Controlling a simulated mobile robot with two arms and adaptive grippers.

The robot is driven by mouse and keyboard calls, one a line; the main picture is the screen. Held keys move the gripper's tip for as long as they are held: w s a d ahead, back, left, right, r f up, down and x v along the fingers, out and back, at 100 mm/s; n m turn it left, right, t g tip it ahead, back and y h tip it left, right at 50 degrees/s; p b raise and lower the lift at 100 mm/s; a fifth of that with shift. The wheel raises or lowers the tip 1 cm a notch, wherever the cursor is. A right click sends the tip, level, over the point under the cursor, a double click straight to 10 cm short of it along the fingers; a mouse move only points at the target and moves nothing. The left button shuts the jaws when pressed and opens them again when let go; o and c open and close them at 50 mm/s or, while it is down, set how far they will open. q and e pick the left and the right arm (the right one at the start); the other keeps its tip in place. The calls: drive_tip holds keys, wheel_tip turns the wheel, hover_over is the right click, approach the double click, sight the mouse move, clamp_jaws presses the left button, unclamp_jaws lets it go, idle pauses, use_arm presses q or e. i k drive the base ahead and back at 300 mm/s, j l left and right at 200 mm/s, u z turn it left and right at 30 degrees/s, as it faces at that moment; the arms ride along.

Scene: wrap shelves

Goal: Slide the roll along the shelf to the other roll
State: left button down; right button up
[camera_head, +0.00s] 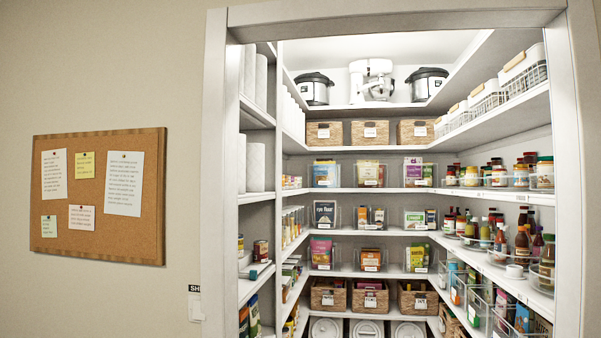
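White upright rolls stand on the left shelves of the pantry. On the upper left shelf, one tall white roll (249,72) stands beside another white roll (261,82). On the shelf below, a white roll (256,167) with a faint pattern stands near another white roll (242,162), which is partly hidden by the door frame. I cannot tell which of these rolls is the one to be slid. Neither of my grippers is in view.
The white door frame (217,150) borders the left shelves closely. Cans (260,251) stand on a lower left shelf. Back shelves hold baskets (370,132) and clear bins (326,174); right shelves hold jars and bottles. A cork board (97,228) hangs on the left wall.

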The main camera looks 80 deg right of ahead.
sight(254, 152)
drive_tip(key=z, duration=2.5)
drive_tip(key=i+l+u, duration=0.1)
drive_tip(key=i, duration=0.4)
drive_tip(key=i+l+u, duration=0.1)
drive_tip(key=i+l, duration=0.15)
drive_tip(key=i, duration=0.25)
drive_tip(key=i+l+u, duration=0.15)
drive_tip(key=i, duration=0.4)
drive_tip(key=i+l+u, duration=0.1)
drive_tip(key=i+l, duration=0.3)
drive_tip(key=i, duration=0.05)
